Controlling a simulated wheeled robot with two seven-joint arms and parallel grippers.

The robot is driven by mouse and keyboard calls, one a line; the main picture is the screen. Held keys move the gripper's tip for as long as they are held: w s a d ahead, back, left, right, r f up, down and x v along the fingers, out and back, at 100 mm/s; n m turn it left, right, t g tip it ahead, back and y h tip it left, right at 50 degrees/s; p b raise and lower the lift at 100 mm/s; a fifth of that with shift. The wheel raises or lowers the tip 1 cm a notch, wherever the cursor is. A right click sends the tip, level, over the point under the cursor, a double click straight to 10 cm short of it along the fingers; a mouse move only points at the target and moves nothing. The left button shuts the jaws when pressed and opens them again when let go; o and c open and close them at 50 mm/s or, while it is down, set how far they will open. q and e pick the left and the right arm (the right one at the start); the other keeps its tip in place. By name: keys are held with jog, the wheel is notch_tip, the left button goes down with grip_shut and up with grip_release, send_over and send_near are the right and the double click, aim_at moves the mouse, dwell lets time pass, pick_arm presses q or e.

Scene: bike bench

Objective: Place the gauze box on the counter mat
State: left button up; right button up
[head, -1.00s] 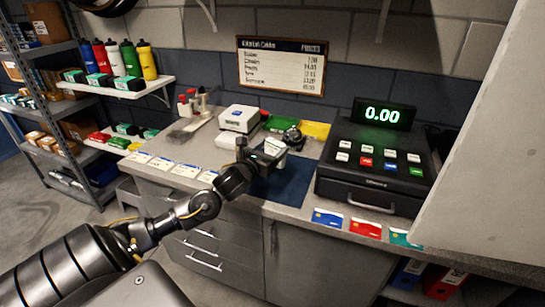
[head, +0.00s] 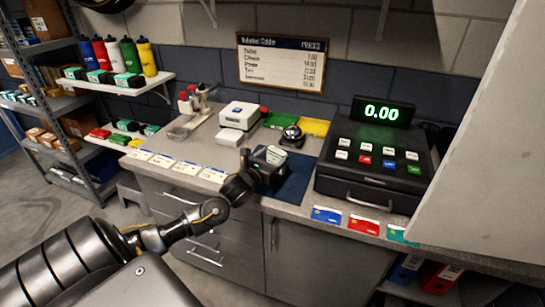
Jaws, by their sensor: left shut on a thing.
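The gauze box (head: 271,154), small and white with a dark greenish mark, is in my left gripper (head: 268,166). The gripper's dark fingers are shut on it and partly hide its lower part. Box and gripper are over the left part of the dark blue counter mat (head: 294,187), which shows mostly to their right. I cannot tell whether the box touches the mat. My right gripper is not in view.
A black cash register (head: 374,158) stands right of the mat. A silver bell (head: 292,136) is behind it, with green and yellow trays (head: 314,127). A white device (head: 239,115) is behind left. Cards (head: 328,215) line the front edge.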

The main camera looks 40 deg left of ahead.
pick_arm(q)
jog(key=o, duration=1)
jog(key=shift+f, duration=0.1)
jog(key=shift+c, duration=0.2)
jog(key=s, duration=0.3)
jog(key=s+d+b, duration=0.1)
jog(key=s, duration=0.3)
jog(key=s+b, duration=0.1)
jog(key=s, duration=0.2)
jog(key=shift+s+d, duration=0.2)
jog(key=shift+s, duration=0.1)
jog(key=shift+s+d+r, duration=0.1)
jog(key=shift+s+r, duration=0.1)
jog(key=shift+s, duration=0.45)
